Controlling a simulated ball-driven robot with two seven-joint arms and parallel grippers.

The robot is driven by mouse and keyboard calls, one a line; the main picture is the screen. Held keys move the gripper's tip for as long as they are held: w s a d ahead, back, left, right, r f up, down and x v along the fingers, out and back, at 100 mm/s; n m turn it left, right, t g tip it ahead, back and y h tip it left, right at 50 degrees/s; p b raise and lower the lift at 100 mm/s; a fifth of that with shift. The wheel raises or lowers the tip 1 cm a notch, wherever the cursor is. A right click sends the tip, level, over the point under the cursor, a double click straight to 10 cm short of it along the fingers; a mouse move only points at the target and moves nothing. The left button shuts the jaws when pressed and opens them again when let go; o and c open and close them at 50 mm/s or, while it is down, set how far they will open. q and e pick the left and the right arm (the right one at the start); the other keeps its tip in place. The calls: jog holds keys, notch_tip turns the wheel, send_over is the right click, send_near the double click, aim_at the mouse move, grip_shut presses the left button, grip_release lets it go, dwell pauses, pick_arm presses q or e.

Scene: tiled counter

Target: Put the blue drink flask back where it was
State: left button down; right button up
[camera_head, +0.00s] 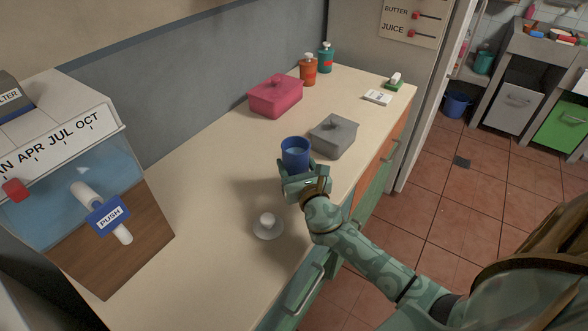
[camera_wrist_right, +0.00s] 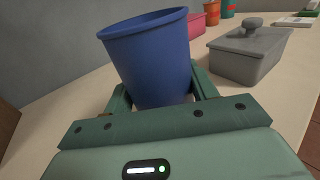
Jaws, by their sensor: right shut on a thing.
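My left gripper is not in view.
A grey lidded box (camera_head: 334,138) is just right of the flask. A pink lidded box (camera_head: 276,97), orange bottle (camera_head: 308,72) and teal bottle (camera_head: 326,58) stand farther back. A small white round knobbed thing (camera_head: 267,226) lies nearer. The counter's left part (camera_head: 195,195) is clear.

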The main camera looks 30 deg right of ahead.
jog(key=shift+r, duration=0.1)
jog(key=shift+f, duration=0.2)
jog(key=o, duration=1.3)
jog(key=shift+o, duration=0.4)
jog(key=shift+r, duration=0.25)
jog(key=p+v, duration=0.1)
jog(key=v, duration=1.1)
